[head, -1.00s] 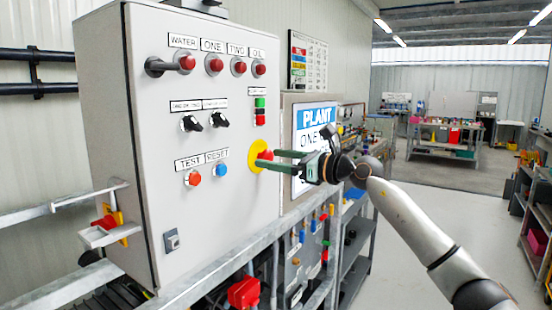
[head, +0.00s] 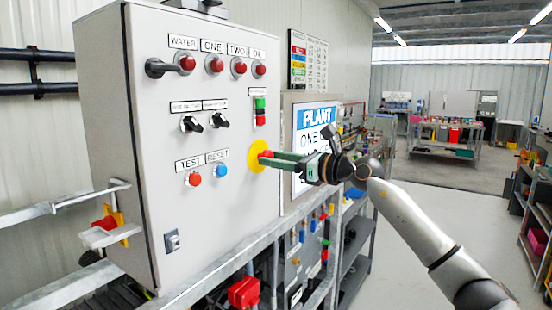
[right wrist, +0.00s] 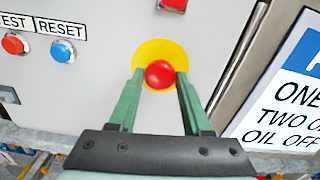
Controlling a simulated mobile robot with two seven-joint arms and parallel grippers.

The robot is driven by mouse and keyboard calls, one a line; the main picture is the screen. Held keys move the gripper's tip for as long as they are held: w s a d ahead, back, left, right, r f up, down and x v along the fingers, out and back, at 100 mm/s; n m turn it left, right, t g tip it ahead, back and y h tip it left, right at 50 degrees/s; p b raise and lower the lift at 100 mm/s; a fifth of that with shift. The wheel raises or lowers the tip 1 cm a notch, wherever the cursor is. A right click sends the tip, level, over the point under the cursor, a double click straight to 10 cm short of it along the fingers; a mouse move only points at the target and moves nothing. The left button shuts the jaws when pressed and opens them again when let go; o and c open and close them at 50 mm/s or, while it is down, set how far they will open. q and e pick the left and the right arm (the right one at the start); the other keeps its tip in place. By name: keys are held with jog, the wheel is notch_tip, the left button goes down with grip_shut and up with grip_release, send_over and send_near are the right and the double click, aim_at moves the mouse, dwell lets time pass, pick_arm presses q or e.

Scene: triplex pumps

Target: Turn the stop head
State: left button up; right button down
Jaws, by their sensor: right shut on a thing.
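The stop head is a red round knob on a yellow disc (head: 256,157) at the lower right of the grey control cabinet's face. In the right wrist view the red stop head (right wrist: 159,74) sits between the green fingertips, in front of the yellow disc (right wrist: 178,50). My right gripper (head: 270,158) reaches in from the right, and its fingers are shut on the stop head. In the right wrist view the gripper (right wrist: 159,80) has one finger on each side of the knob. My left gripper is not in view.
The cabinet (head: 225,120) also carries a blue reset button (head: 221,170), an orange test button (head: 194,179), two black selectors and several red lamps. A plant sign (head: 315,135) stands just right of it. A metal rail (head: 215,275) runs below.

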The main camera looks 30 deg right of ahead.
jog(key=m+p, duration=0.3)
jog(key=shift+r+m, duration=0.2)
jog(key=shift+m, duration=0.1)
jog(key=shift+f+m+p, duration=0.25)
jog(key=shift+m+p, duration=0.1)
jog(key=shift+m, duration=0.35)
jog(key=shift+c, duration=1.7)
grip_release()
jog(key=shift+s+d, duration=0.1)
